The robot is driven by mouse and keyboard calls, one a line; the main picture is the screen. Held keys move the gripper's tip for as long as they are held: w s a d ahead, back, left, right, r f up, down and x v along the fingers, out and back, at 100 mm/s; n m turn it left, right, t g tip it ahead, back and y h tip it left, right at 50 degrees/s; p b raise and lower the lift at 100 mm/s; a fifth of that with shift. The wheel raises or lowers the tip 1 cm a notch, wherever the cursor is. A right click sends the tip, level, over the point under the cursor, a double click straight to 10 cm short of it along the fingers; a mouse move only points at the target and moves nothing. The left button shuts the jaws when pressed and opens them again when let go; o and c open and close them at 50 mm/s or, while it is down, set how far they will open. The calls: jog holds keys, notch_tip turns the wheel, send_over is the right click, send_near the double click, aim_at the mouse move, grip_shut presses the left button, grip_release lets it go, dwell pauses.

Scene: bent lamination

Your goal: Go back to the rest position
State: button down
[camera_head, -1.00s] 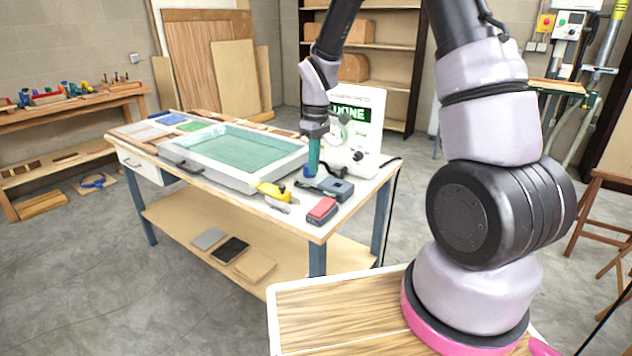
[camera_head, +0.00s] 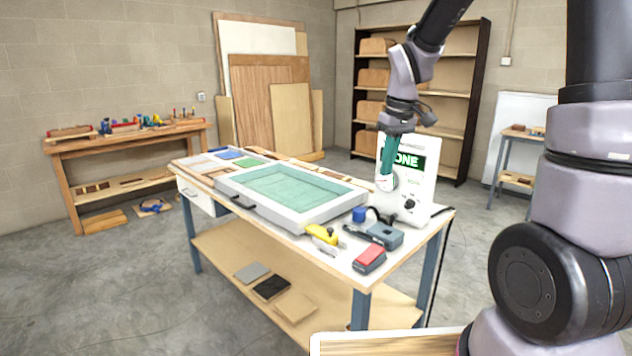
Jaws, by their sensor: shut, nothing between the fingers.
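My gripper (camera_head: 385,182) hangs down from my arm at the right part of the workbench, in front of the white panel (camera_head: 418,180) with the green "ONE" display. Its teal fingers look closed together and hold nothing. They are above the bench, close to the blue cap (camera_head: 359,214); their exact height is hard to tell. The large tray with a teal sheet (camera_head: 290,195) lies on the bench to the left of my gripper. My arm reaches in from the upper right.
On the bench front right lie a yellow tool (camera_head: 322,233), a grey-blue device (camera_head: 385,236) and a red-topped block (camera_head: 369,259). Flat sheets lie on the lower shelf (camera_head: 225,250). A tool bench (camera_head: 125,135) stands at the left, a tall shelf (camera_head: 455,85) behind. Floor at left is clear.

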jog(key=s+d+r+m+t, duration=0.2)
jog(key=s+d+r+m, duration=0.1)
jog(key=s+r, duration=0.4)
jog(key=s+d+r+m+t, duration=0.3)
jog(key=s+r+m, duration=0.3)
jog(key=s, duration=0.4)
jog(key=shift+r+t+y, duration=0.3)
jog(key=shift+r+y, duration=0.1)
jog(key=shift+r, duration=0.25)
jog(key=shift+d, duration=0.1)
